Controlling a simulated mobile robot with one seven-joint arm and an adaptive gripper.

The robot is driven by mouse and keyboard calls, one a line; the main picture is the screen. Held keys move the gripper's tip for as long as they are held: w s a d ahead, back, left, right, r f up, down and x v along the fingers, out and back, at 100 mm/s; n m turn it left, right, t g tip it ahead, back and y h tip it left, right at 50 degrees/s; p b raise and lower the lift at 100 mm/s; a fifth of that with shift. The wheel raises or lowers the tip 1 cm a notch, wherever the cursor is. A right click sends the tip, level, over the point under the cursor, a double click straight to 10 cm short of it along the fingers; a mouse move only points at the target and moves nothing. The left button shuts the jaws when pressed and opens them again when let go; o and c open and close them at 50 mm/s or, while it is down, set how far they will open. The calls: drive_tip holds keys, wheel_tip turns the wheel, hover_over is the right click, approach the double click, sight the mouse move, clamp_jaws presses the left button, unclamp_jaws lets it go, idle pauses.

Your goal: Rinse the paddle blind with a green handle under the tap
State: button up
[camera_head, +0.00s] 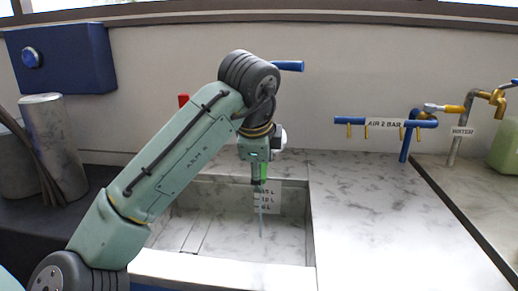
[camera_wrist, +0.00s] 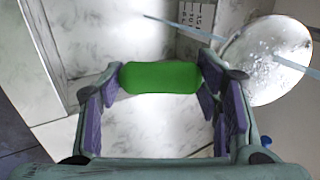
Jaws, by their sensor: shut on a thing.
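My gripper (camera_head: 260,180) is over the basin, pointing down. In the wrist view its purple-padded fingers are shut on the green handle (camera_wrist: 160,77), which also shows as a small green patch in the head view (camera_head: 264,170). A round, shiny, speckled plate (camera_wrist: 262,62) is to the right of the handle in the wrist view; the join between them is hidden. A thin bluish streak, apparently water, runs below my gripper in the head view (camera_head: 261,215) and across the plate area in the wrist view (camera_wrist: 175,24). The tap's spout is hidden behind my arm.
The marbled basin (camera_head: 230,271) has a label with litre marks (camera_head: 267,200) on its back wall. A blue lever (camera_head: 288,66) and a red one (camera_head: 183,100) show behind my arm. Blue air piping (camera_head: 400,123) and a brass water tap (camera_head: 492,96) stand right; the right counter (camera_head: 375,220) is clear.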

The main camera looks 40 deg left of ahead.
drive_tip(key=s+d, duration=0.4)
drive_tip(key=s, duration=0.3)
drive_tip(key=shift+b, duration=0.45)
drive_tip(key=shift+w+r, duration=0.1)
idle(1.2)
drive_tip(key=s+d+r+p, duration=0.2)
drive_tip(key=s+r+p, duration=0.2)
drive_tip(key=shift+s+d+p, duration=0.2)
drive_tip(key=shift+d+p, duration=0.1)
idle(0.8)
